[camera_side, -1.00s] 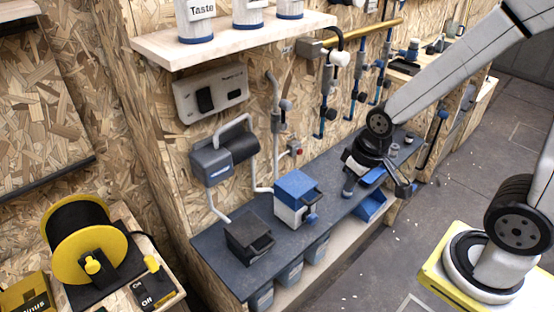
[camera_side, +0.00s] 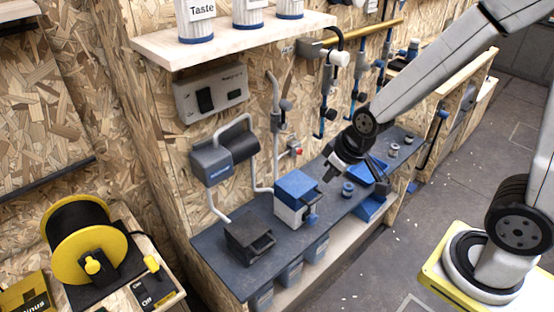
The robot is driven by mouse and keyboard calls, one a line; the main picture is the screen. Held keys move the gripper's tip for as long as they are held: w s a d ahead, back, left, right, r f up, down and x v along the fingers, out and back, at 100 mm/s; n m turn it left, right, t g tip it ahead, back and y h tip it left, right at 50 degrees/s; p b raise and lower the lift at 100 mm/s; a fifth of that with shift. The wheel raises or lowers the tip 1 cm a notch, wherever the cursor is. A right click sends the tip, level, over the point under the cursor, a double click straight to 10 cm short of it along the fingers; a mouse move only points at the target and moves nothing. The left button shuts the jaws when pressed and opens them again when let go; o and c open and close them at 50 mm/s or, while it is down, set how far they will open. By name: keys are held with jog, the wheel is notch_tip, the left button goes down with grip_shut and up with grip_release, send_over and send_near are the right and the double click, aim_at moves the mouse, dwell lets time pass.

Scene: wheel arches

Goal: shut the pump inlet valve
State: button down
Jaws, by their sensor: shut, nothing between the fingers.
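A grey and black pump (camera_side: 225,154) is fixed to the chipboard wall left of centre, with pale pipes running from it. A vertical pipe to its right carries a valve with a dark handle (camera_side: 284,105). Lower on the pipework is a small fitting with a red knob (camera_side: 298,151). I cannot tell which of these is the inlet valve. My gripper (camera_side: 329,178) is shut and empty. It points down-left over the dark bench, right of the red knob and apart from it, near the blue-topped box.
The blue-topped white box (camera_side: 296,198) and a black box (camera_side: 249,240) stand on the dark bench (camera_side: 213,254). A blue tray (camera_side: 371,206) lies at the bench's right. Several blue-handled pipes (camera_side: 322,110) hang behind my gripper. A shelf (camera_side: 235,40) with canisters juts out above.

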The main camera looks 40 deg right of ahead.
jog(key=w+a+r+n+t+h, duration=0.1)
jog(key=w+a+n+t+h, duration=0.1)
jog(key=w+n+t+h, duration=0.5)
jog(key=w+t+h, duration=0.1)
jog(key=w+h, duration=0.5)
jog(key=w, duration=0.4)
jog(key=shift+w+a+r+n, duration=0.15)
jog(key=shift+w+a+n, duration=0.15)
jog(key=shift+w+n, duration=0.1)
jog(key=shift+d, duration=0.1)
send_near(280, 105)
jog(key=w+a+x, duration=0.1)
jog(key=x, duration=0.4)
jog(key=shift+s+d, duration=0.1)
jog(key=shift+d, duration=0.95)
